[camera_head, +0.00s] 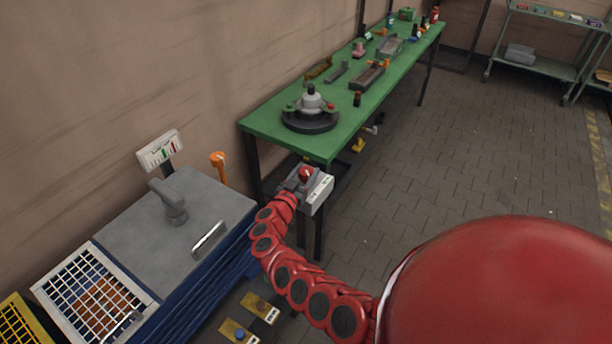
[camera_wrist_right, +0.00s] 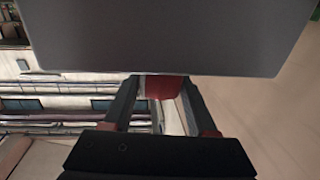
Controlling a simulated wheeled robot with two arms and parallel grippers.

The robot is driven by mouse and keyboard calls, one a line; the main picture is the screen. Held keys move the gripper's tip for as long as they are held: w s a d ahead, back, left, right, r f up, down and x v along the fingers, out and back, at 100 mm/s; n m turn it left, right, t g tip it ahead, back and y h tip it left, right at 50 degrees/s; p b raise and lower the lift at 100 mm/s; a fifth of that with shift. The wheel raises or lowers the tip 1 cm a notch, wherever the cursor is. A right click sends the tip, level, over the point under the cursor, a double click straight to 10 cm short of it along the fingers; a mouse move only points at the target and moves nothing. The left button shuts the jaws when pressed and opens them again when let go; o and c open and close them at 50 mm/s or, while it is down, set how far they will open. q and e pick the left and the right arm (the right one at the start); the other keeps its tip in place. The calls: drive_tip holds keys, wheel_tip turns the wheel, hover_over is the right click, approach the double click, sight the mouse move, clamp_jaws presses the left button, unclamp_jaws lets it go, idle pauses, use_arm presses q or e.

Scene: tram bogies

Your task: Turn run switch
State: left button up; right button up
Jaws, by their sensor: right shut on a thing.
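The run switch shows in the right wrist view as a small red piece (camera_wrist_right: 165,87) between the fingers of my right gripper (camera_wrist_right: 160,100). A large grey panel (camera_wrist_right: 170,35) fills the top of that view and hides part of the switch. In the head view my red right arm reaches to a light grey box with a label (camera_head: 319,192) by the near end of the green table. My right gripper (camera_head: 298,181) is at this box, shut on the red piece. The exact angle of the switch cannot be told. My left gripper is not in view.
The green table (camera_head: 262,122) carries a round dark fixture (camera_head: 310,120) and several parts. A grey-topped blue cabinet (camera_head: 190,248) with a handle stands at left, beside an orange post (camera_head: 218,160) and a white grid basket (camera_head: 60,286). The tiled floor at right is clear.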

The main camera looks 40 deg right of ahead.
drive_tip(key=shift+w+f, duration=0.1)
drive_tip(key=shift+f, duration=0.05)
drive_tip(key=shift+m+g+b, duration=0.3)
drive_tip(key=shift+g, duration=0.1)
drive_tip(key=o, duration=1.4)
drive_tip(key=shift+d, duration=0.1)
drive_tip(key=shift+c, duration=0.2)
drive_tip(key=shift+s+a, duration=0.25)
drive_tip(key=shift+a, duration=0.25)
drive_tip(key=v, duration=1.6)
drive_tip(key=shift+a+f+b, duration=0.15)
drive_tip(key=shift+a+b, duration=0.05)
drive_tip(key=shift+b, duration=0.1)
